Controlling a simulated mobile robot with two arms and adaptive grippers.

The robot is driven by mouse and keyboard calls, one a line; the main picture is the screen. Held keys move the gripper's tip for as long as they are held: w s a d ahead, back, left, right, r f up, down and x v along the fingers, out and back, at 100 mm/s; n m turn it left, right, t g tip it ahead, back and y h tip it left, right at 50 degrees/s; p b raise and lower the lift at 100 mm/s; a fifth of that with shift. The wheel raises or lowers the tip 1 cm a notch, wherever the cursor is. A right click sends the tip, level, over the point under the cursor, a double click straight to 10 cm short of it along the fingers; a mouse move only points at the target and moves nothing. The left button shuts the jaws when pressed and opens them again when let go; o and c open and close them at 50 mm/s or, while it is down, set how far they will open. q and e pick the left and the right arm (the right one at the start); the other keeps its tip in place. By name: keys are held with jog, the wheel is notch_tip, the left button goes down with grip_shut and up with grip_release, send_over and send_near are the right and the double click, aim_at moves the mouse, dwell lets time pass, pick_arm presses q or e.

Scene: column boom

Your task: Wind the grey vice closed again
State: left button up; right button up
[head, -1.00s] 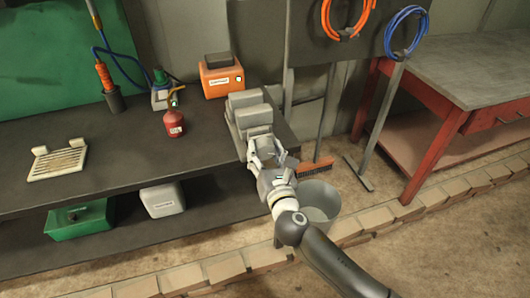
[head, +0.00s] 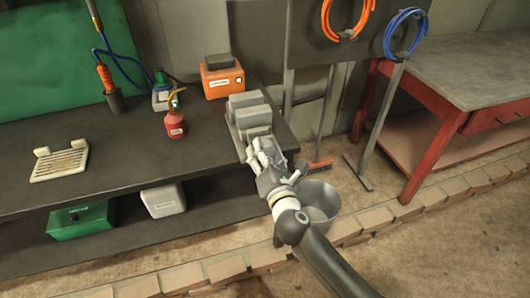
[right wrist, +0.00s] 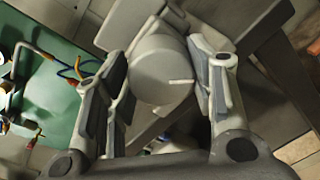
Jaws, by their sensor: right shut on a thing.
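The grey vice (head: 252,116) stands at the right end of the dark bench, its front facing my right arm. My right gripper (head: 262,152) is at the front of the vice, near the bench edge. In the right wrist view, the round grey screw end (right wrist: 161,70) of the vice, with a thin pale bar across it, lies between the two fingers of my right gripper (right wrist: 166,85). The gripper is shut on the vice's handle, though the exact contact is partly hidden. My left gripper is not in view.
A red can (head: 174,124), an orange box (head: 221,80) and a pale slotted plate (head: 60,162) are on the bench (head: 120,150). A grey bucket (head: 318,205) stands below my right forearm. A red-framed table (head: 460,80) is at the right.

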jog(key=m+p, duration=0.1)
jog(key=m, duration=0.5)
jog(key=shift+r, duration=0.1)
jog(key=m, duration=0.2)
jog(key=m+p, duration=0.1)
jog(key=m, duration=0.2)
jog(key=shift+g+y, duration=0.3)
jog(key=shift+y, duration=0.1)
jog(key=m+p, duration=0.1)
jog(key=m, duration=0.4)
jog(key=shift+d+y+p, duration=0.1)
jog(key=shift+y+p, duration=0.2)
jog(key=shift+p, duration=0.1)
jog(key=m+p, duration=0.1)
jog(key=m, duration=0.5)
jog(key=m+p, duration=0.1)
jog(key=m, duration=0.4)
jog(key=shift+d, duration=0.1)
jog(key=m, duration=0.4)
jog(key=shift+m+y, duration=0.3)
jog(key=m, duration=0.5)
jog(key=shift+f+t+b, duration=0.25)
jog(key=shift+t+b, duration=0.1)
jog(key=shift+t, duration=0.05)
jog(key=m+b, duration=0.1)
jog(key=m, duration=0.5)
